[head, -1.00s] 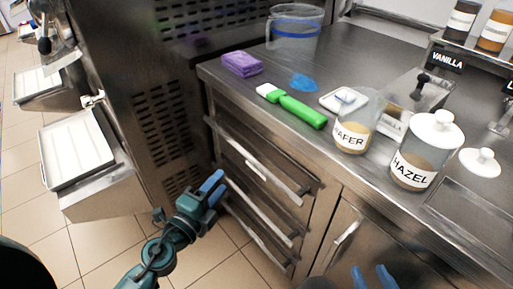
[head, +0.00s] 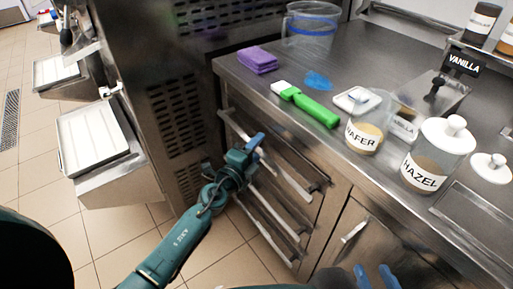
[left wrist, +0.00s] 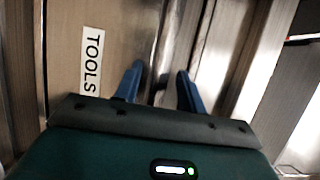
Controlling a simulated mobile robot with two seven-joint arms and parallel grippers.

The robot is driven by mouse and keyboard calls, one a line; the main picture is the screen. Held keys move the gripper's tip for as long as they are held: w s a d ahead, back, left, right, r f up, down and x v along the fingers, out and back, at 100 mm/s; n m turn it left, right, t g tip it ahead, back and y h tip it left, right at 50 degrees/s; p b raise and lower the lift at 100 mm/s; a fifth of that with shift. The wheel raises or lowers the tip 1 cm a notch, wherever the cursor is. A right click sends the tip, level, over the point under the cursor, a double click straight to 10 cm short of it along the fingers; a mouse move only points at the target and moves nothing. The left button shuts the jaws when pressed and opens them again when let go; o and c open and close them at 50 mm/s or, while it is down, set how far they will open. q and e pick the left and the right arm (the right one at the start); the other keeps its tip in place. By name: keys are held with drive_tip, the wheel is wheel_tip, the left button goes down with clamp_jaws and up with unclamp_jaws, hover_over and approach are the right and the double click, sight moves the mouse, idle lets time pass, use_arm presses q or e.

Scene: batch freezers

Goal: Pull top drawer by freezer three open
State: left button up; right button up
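The top drawer (head: 306,163) is in the steel counter beside the freezer, with a horizontal bar handle (head: 308,186) across its front. It looks closed. My left gripper (head: 258,148) is at the left-middle part of this handle. In the left wrist view its two blue fingers (left wrist: 159,84) are apart, with the handle bar (left wrist: 165,45) running between them. I cannot tell whether they touch it. A white TOOLS label (left wrist: 95,60) is on the drawer front, left of the fingers. My right gripper (head: 375,277) is open and empty at the bottom edge of the head view.
More drawers with bar handles (head: 272,212) lie below. A cabinet door (head: 345,235) is to the right. The counter carries a purple sponge stack (head: 258,60), a green brush (head: 310,106), and wafer (head: 366,133) and hazel (head: 431,160) jars. The freezer (head: 175,110) stands at left.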

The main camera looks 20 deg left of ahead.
use_arm(q)
clamp_jaws()
idle(0.4)
